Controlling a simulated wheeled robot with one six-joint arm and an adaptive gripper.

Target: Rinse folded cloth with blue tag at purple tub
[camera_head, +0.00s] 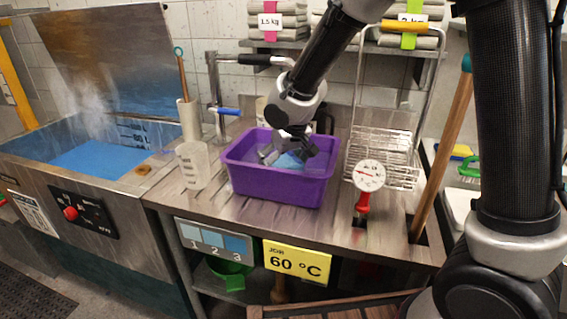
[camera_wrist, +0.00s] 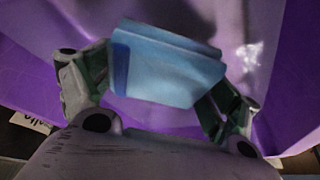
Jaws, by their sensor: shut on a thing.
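The purple tub (camera_head: 278,187) stands on the counter in the middle of the head view, and its wall fills the wrist view's background (camera_wrist: 40,85). My gripper (camera_head: 285,153) reaches down inside the tub. It is shut on a light-blue folded cloth (camera_head: 291,161). In the wrist view the cloth (camera_wrist: 168,72) sits between the two fingers of my gripper (camera_wrist: 163,88), with a darker blue strip at its left side. I cannot tell for sure that this strip is the tag. Part of the cloth is hidden by my gripper in the head view.
A steaming vat of blue liquid (camera_head: 95,158) is at the left. A clear measuring cup (camera_head: 192,166) stands close left of the tub. A dial thermometer (camera_head: 369,177) and a wire rack (camera_head: 385,158) are to its right. A shelf with folded cloth stacks (camera_head: 280,20) is behind.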

